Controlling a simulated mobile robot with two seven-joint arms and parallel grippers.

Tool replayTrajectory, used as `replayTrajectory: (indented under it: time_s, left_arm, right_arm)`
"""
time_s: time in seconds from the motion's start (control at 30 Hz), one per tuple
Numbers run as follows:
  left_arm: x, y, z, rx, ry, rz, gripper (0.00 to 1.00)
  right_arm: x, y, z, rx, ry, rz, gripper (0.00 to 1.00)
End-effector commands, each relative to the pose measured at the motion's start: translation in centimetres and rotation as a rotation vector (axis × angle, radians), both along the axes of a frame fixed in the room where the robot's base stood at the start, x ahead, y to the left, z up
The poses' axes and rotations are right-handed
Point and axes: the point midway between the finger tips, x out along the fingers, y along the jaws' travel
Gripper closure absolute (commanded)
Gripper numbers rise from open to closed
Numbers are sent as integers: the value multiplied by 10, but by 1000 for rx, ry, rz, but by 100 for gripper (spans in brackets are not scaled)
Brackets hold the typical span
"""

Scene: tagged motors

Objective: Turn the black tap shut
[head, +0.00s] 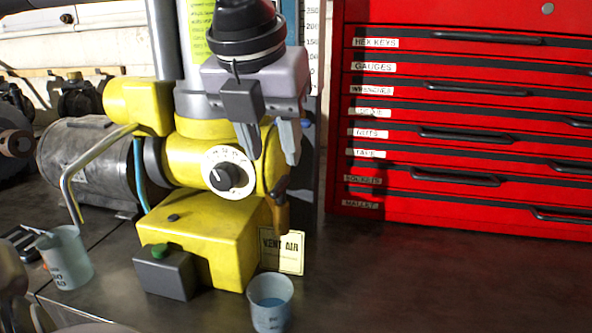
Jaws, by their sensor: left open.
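My left gripper (270,150) comes down from above, in front of the upper right of a yellow machine (205,235). Its two grey fingers are apart, pointing down, with nothing visible held between them. Just below the fingers, a dark and brass-brown tap-like piece (281,208) hangs at the machine's right side, above a pale cup (270,300) holding blue liquid. The gripper partly covers the area above this piece, and I cannot tell whether they touch. A black knob (222,177) sits on a white dial to the left of the fingers. My right gripper is not clearly visible.
A "VENT AIR" card (282,250) stands behind the cup. A red drawer cabinet (465,120) fills the right. A grey box with a green button (162,272) sits in front of the machine. A bent pipe (90,160) and another cup (66,258) are left. The front right bench is clear.

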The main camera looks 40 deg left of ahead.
Motion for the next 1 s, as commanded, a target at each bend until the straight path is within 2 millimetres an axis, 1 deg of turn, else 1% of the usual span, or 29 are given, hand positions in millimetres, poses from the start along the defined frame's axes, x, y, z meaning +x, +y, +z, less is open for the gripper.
replayTrajectory:
  time_s: [0.2, 0.4, 0.53, 0.77, 0.8, 0.87, 0.9, 0.93, 1.0]
  left_arm:
    - [10, 5, -32, -3, 7, -1, 59]
    - [20, 9, -55, -3, 4, -1, 59]
    - [22, 10, -61, -3, 2, -1, 59]
    - [23, 11, -62, -3, 1, -1, 59]
    - [23, 11, -62, -3, 1, -1, 62]
    - [23, 11, -62, -3, 1, -1, 82]
    - [23, 11, -62, -3, 1, -1, 95]
    - [23, 11, -62, -3, 1, -1, 100]
    - [23, 11, -62, -3, 1, -1, 100]
  right_arm:
    - [-5, 0, -6, 0, 13, -1, 100]
    - [-5, 1, -6, 2, 15, -1, 100]
    - [-4, 1, -6, 3, 13, -2, 100]
    - [-2, 2, -4, 6, 8, -2, 100]
    - [-2, 2, -4, 6, 7, -2, 100]
    - [-2, 2, -4, 7, 8, -1, 100]
    - [-2, 2, -4, 6, 7, 0, 100]
    - [-2, 2, -3, 6, 6, 0, 100]
    - [-2, 2, -3, 6, 6, 0, 100]
